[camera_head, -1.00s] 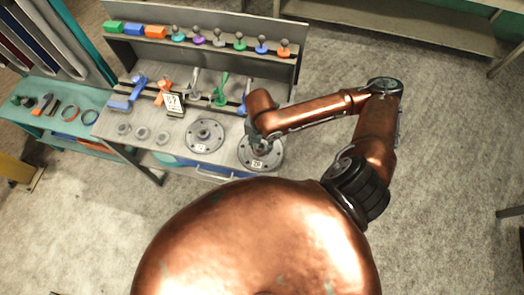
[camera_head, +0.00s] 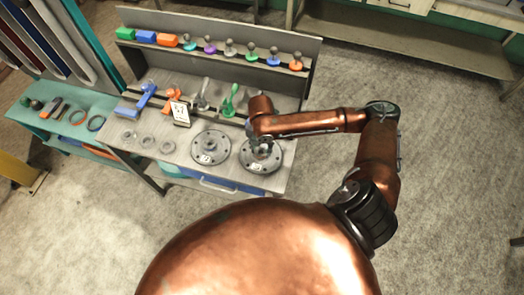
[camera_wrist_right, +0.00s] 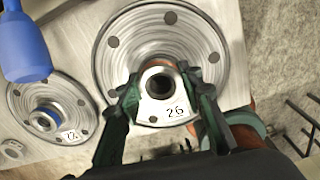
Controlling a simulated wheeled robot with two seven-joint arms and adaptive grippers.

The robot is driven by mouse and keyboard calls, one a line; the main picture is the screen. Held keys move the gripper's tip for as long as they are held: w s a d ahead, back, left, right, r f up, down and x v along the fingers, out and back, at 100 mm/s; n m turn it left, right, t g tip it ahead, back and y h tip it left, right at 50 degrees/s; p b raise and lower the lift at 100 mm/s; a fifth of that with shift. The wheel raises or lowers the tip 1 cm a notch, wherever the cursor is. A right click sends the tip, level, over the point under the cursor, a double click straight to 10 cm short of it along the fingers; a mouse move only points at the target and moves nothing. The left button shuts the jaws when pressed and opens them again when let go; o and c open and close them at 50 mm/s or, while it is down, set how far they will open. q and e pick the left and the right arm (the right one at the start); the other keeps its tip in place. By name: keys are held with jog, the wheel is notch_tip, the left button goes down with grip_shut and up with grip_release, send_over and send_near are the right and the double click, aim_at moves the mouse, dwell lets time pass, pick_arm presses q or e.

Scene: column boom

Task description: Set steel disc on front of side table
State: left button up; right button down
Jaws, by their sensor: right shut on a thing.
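A round steel disc (camera_head: 250,163) with a raised hub and a numbered label is at the right end of the grey workbench's front. My right gripper (camera_head: 262,142) comes down over it in the head view. In the wrist view my right gripper (camera_wrist_right: 165,95) is shut on the hub of the disc (camera_wrist_right: 112,60), one finger on each side. The disc looks larger and nearer than its neighbour; any gap beneath it is hard to judge. A teal side table (camera_head: 75,133) stands left of the workbench. My left gripper is not in view.
A second steel disc (camera_head: 198,146) stays on the workbench (camera_head: 180,172) just left; it also shows in the wrist view (camera_wrist_right: 22,97). Small rings, a number card (camera_head: 181,113) and coloured tools lie nearby. Rings and tools occupy the side table's visible top. Bare floor lies right.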

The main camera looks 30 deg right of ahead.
jog(key=shift+f, duration=1.45)
jog(key=c, duration=1.3)
grip_release()
jog(key=shift+f, duration=0.2)
notch_tip(320, 180, up, 12)
jog(key=shift+r+p, duration=0.15)
jog(key=shift+p, duration=0.35)
